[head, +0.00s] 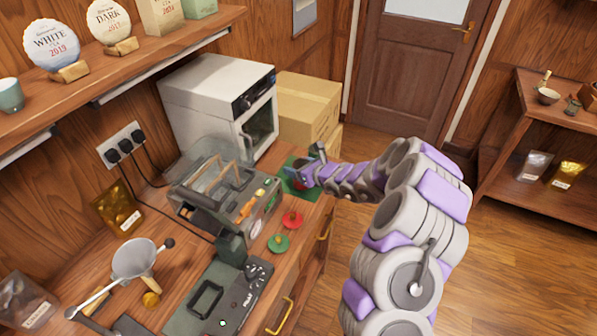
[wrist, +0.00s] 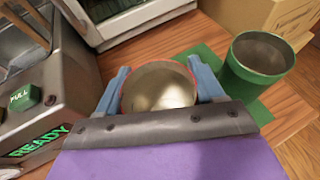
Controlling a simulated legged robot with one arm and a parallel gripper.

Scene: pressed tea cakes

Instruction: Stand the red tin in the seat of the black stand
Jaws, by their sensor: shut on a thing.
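The red tin (wrist: 160,88) is open at the top, with a red rim and a gold-coloured inside. My gripper (wrist: 163,90) is shut on it, with one blue finger on each side. In the head view my gripper (head: 304,174) is over the green mat (head: 287,186) at the counter's right edge, mostly hiding the tin. I cannot tell whether its base touches the mat. A black square frame (head: 206,300) on the grey-green panel at the front of the counter may be the black stand; I cannot be sure.
A green tin (wrist: 258,68) stands just right of the red tin. A machine (head: 232,195) marked READY is to the left. Red (head: 293,220) and green (head: 278,243) lids lie on the counter. A white oven (head: 220,100) and cardboard box (head: 305,105) stand behind.

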